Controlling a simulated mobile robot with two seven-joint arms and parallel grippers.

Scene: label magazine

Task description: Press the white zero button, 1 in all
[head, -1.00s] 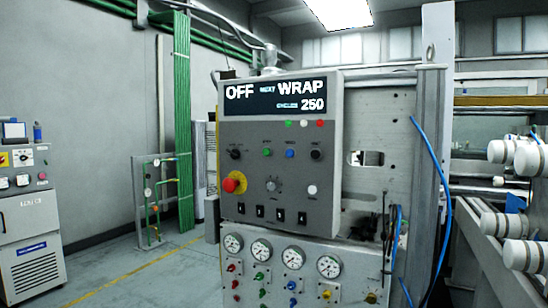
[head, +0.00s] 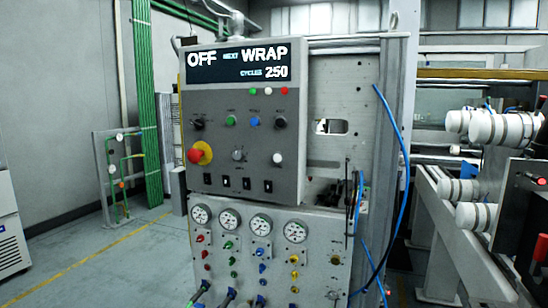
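A grey control panel (head: 217,112) stands upright in the middle of the head view. A round white button (head: 278,158) sits at its right side, below the row of small knobs and buttons. No lettering that reads zero is legible beside it. The display (head: 237,60) at the panel's top reads OFF, WRAP and, beside CYCLES, 250. Neither of my grippers is in view, and nothing touches the white button.
A red mushroom button (head: 195,155) on a yellow ring is at the panel's left. Pressure gauges (head: 262,224) and hoses are below. White rollers (head: 496,128) and a dark assembly (head: 528,215) stand at the right. Open floor (head: 110,260) lies at the left.

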